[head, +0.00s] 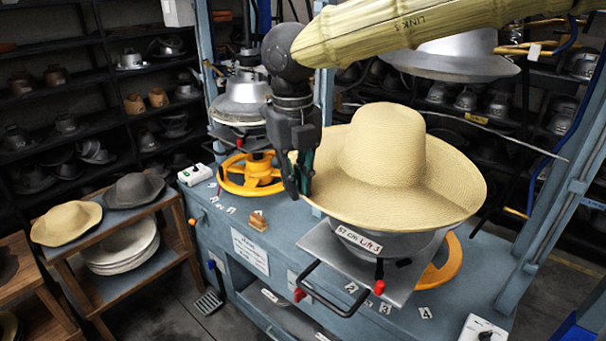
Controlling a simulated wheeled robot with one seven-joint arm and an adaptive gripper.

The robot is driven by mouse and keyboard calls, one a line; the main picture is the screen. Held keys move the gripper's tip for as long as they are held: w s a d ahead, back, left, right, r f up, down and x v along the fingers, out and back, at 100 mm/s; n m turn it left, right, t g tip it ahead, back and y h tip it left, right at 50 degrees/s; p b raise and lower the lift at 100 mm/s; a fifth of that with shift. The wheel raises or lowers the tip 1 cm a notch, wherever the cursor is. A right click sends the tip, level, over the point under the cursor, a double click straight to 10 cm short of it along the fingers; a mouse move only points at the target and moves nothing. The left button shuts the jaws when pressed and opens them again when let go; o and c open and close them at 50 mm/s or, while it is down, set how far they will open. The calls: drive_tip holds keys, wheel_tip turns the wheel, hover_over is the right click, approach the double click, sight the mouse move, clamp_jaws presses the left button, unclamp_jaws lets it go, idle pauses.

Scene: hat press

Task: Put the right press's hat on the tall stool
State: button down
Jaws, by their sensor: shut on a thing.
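The right press's hat (385,160), a wide-brimmed tan straw hat, is over the right press's lower form (385,245). Its crown is up and its brim is slightly tilted. Whether it rests on the form or hangs just above it I cannot tell. My gripper (304,188) points down at the left edge of the brim and is shut on it. The fingertips are partly hidden by the brim. The right press's metal upper form (455,58) is raised above and behind the hat. I cannot make out a tall stool for certain.
A wooden stand (180,200) at left bears a tan hat (66,223) and a grey hat (134,190), with pale discs below. The left press (243,100) has a yellow handwheel (250,175). A blue frame post (560,170) stands right. Floor shows at lower left.

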drive_tip(key=s+a, duration=0.3)
drive_tip(key=s, duration=0.2)
drive_tip(key=shift+a+p, duration=0.35)
idle(0.4)
drive_tip(key=s+a+p, duration=0.1)
drive_tip(key=s+a, duration=0.4)
drive_tip(key=s, duration=0.2)
drive_tip(key=shift+s+a, duration=0.15)
idle(0.6)
drive_tip(key=s+a, duration=0.5)
drive_tip(key=s, duration=0.2)
drive_tip(key=shift+s+a, duration=0.15)
idle(0.7)
drive_tip(key=shift+f, duration=0.1)
